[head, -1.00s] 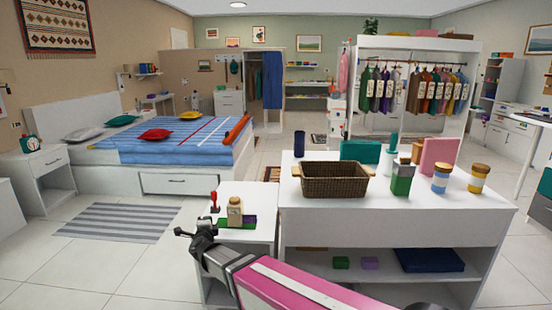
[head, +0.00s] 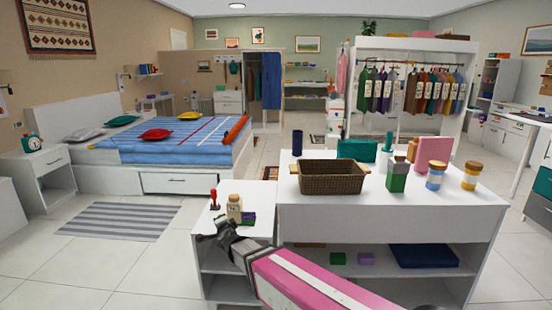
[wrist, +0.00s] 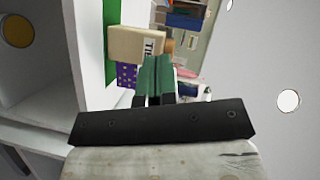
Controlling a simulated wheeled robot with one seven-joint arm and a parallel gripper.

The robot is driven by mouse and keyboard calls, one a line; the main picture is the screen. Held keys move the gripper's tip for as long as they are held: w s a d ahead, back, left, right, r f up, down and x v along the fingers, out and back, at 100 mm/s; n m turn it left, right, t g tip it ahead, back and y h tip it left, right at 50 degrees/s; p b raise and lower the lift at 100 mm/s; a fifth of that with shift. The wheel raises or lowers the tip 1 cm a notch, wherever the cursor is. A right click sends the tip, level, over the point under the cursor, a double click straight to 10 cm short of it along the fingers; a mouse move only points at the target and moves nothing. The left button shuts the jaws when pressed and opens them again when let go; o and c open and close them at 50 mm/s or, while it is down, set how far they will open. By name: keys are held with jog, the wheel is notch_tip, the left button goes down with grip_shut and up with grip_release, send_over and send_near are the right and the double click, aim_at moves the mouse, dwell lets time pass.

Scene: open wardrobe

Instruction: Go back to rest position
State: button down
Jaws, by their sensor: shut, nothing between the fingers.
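My arm, with a pink link, reaches up from the bottom of the head view. My gripper (head: 222,230) is in front of the low white side table (head: 258,199). In the wrist view, the fingers of my gripper (wrist: 154,80) are together, with nothing seen between them. Whether the fingers touch anything is hard to tell.
A red-handled item (head: 213,199) stands on the side table. Open floor (head: 90,262) lies to the left, up to the bed (head: 170,180).

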jog(key=s+d+f+n+g, duration=0.1)
jog(key=d+f+n+g, duration=0.2)
jog(key=d, duration=0.4)
jog(key=s+d+f+n+g+h, duration=0.1)
jog(key=s+d+f+n+g, duration=0.15)
jog(key=d, duration=0.55)
jog(key=s+d+f+n+g, duration=0.1)
jog(key=d+f+n+g, duration=0.2)
jog(key=d, duration=0.4)
jog(key=s+d+f+n+g+h, duration=0.1)
jog(key=s+d+g+h, duration=0.1)
jog(key=s+d, duration=0.3)
jog(key=s+d+f+n+g+h, duration=0.1)
jog(key=s+d+g, duration=0.3)
jog(key=d, duration=1)
jog(key=shift+s+d+f+g+h, duration=0.15)
jog(key=shift+s+f+g+h, duration=0.2)
jog(key=shift+s+h, duration=0.65)
